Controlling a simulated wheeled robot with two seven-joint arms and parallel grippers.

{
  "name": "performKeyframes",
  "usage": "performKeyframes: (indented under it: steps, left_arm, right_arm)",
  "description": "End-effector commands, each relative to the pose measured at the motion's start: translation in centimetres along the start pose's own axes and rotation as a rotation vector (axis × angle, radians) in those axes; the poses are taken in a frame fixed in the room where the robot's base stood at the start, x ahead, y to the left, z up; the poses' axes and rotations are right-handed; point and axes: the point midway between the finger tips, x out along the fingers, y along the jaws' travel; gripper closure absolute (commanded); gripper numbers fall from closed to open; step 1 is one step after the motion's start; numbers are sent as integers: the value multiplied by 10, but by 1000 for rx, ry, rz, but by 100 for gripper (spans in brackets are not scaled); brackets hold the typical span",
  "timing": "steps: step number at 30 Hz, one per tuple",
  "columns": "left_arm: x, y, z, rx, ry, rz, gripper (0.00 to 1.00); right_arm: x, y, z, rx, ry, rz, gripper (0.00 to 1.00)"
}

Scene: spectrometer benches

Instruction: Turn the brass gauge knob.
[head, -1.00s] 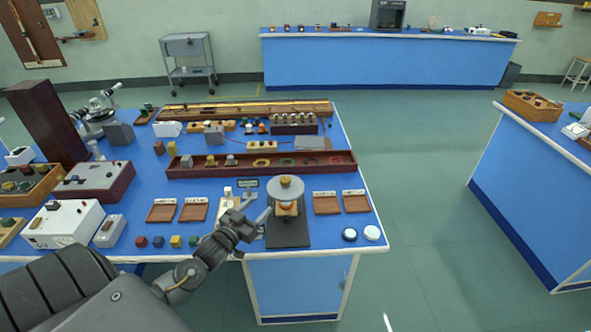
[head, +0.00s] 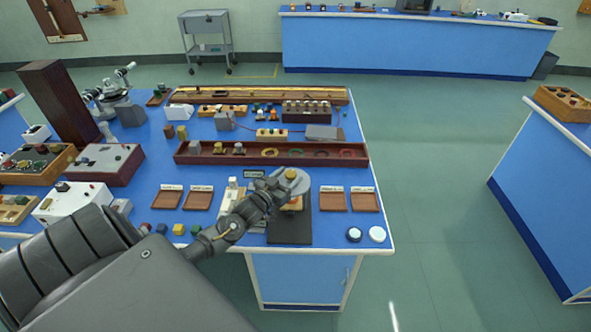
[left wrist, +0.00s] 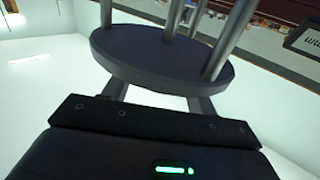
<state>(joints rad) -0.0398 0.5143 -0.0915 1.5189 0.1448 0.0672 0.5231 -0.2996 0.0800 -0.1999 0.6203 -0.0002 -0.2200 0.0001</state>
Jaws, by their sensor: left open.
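The brass gauge knob (head: 291,174) sits on top of a round grey disc (head: 301,184), part of a small stand on a dark base plate (head: 290,232). My left gripper (head: 280,182) is open at the left edge of the disc, close beside the knob. The head view does not clearly show whether a finger touches it. In the left wrist view a dark round plate (left wrist: 160,62) with several grey posts covers most of my fingers. The knob cannot be made out there. My right gripper is not in view.
Brown trays (head: 333,201) lie on both sides of the stand. A long dark red rack (head: 220,158) runs behind it. Two round pieces, one white (head: 377,234), lie at the bench's front right corner. Small coloured cubes (head: 179,229) lie to the left, near my forearm.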

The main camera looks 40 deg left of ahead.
Motion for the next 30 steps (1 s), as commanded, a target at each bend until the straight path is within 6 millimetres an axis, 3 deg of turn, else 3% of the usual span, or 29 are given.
performKeyframes:
  steps: [6, 18, 28, 30]
  left_arm:
    - [29, 0, -1, 0, 0, 1, 43]
    - [36, 1, 0, 0, 0, 2, 43]
    - [36, 1, 0, 0, 0, 2, 84]
    - [36, 1, 0, 0, 0, 1, 87]
  right_arm:
    - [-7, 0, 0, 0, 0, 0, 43]
    - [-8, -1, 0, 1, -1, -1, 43]
    - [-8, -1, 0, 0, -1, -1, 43]
    - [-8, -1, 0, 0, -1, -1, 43]
